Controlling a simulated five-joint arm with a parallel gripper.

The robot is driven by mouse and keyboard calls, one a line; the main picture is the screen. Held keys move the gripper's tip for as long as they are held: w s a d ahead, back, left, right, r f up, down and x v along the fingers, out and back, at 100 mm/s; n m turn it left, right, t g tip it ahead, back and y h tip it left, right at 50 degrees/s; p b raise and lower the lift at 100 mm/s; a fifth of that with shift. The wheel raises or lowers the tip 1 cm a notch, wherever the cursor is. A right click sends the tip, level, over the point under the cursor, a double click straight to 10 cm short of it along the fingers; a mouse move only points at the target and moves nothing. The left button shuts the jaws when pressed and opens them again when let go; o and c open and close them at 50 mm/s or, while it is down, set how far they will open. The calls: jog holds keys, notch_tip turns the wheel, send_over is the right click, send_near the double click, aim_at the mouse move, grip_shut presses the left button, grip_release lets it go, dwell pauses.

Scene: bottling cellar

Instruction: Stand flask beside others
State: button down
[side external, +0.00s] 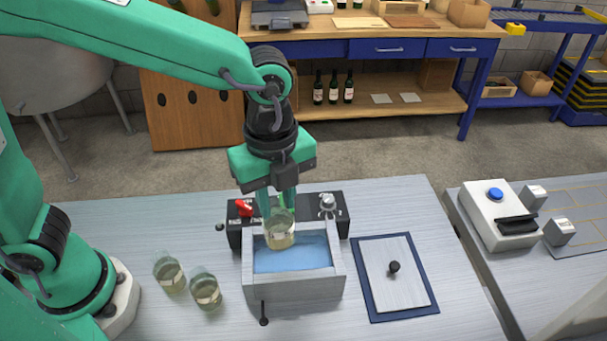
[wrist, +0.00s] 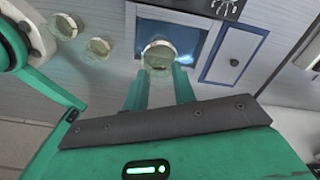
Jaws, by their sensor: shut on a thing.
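My gripper (side external: 279,207) is shut on a glass flask (side external: 280,234) with pale yellow liquid. It holds the flask upright over the grey basin (side external: 296,286) with blue water; I cannot tell whether the flask's bottom touches the water. The held flask also shows in the wrist view (wrist: 158,54), between the green fingertips (wrist: 160,75). Two similar flasks, a left one (side external: 169,272) and a right one (side external: 206,290), stand close together on the metal bench to the left of the basin. They also show at the upper left of the wrist view (wrist: 99,47).
A black unit with a red tap (side external: 244,208) and a metal fitting (side external: 328,203) stands behind the basin. A pale lid with a black knob (side external: 395,275) lies on a dark blue mat (side external: 428,307) to the right. Bare bench surrounds the two flasks.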

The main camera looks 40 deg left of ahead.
jog(key=shift+r, duration=0.6)
jog(key=shift+s+a, duration=0.15)
jog(key=shift+a, duration=0.3)
jog(key=s+a+f, duration=0.2)
jog(key=s+a, duration=0.5)
jog(key=a, duration=0.5)
notch_tip(320, 180, down, 10)
jog(key=shift+d, duration=0.25)
jog(key=c, duration=1.1)
grip_release()
jog(key=shift+s+r, duration=0.1)
jog(key=shift+c, duration=0.2)
